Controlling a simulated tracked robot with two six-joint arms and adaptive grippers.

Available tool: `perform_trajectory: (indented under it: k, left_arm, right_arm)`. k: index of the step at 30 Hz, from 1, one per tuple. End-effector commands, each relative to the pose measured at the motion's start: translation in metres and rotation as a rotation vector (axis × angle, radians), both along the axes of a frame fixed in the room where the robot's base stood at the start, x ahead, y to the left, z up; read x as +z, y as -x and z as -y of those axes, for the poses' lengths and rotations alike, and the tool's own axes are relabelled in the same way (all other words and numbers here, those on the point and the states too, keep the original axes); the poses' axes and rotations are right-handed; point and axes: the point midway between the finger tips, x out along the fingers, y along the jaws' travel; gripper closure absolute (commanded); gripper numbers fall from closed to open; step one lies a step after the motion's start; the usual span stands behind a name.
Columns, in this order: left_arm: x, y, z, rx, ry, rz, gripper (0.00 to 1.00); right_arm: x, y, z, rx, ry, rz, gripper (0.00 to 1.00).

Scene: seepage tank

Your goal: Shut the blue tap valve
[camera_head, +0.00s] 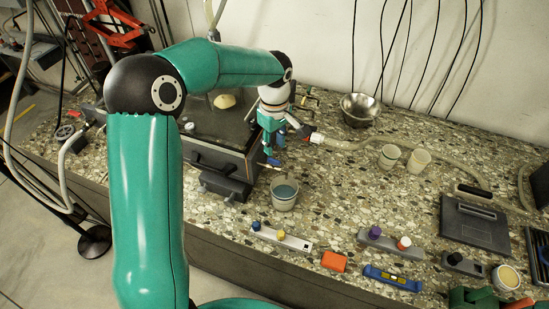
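A small blue tap valve (273,161) shows at the front right side of the dark tank (215,135). It sits just above a clear cup of bluish liquid (284,193). My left arm reaches over the tank from the left. Its gripper (274,146) points down right above the blue tap, very close to it. I cannot tell whether the fingers touch the tap, or whether they are open or shut. The gripper hides part of the tank's front corner and the tap's mounting.
A red-and-white hose fitting (315,138) is close right of the gripper. A metal bowl (359,109) and two cups (417,160) stand further right. A knobbed grey bar (281,238), orange block (334,261) and blue level (392,278) lie along the front. Speckled counter is clear between them.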

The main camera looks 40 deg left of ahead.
Motion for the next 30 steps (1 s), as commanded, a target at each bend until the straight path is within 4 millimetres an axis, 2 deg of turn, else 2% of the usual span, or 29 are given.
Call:
perform_trajectory:
  k: [7, 8, 12, 18, 30]
  left_arm:
    - [-0.001, 0.001, -0.001, 0.399, 0.0, 0.0, 0.67]
    - [-0.007, 0.001, -0.001, 0.419, -0.001, -0.002, 0.67]
    - [-0.031, 0.001, -0.001, 0.409, 0.0, -0.001, 0.67]
    - [-0.053, 0.001, -0.002, 0.408, 0.0, -0.001, 0.67]
    - [-0.06, 0.001, -0.001, 0.406, 0.0, -0.001, 0.67]
  right_arm:
    - [-0.007, 0.0, 0.0, 0.0, 0.0, 0.0, 0.6]
    - [-0.012, 0.0, 0.0, 0.0, 0.0, 0.001, 0.6]
    - [-0.029, 0.0, 0.0, 0.0, 0.0, 0.0, 0.6]
    - [-0.047, 0.0, 0.0, 0.0, 0.0, 0.0, 0.6]
    - [-0.053, 0.0, 0.0, 0.0, 0.0, 0.0, 0.6]
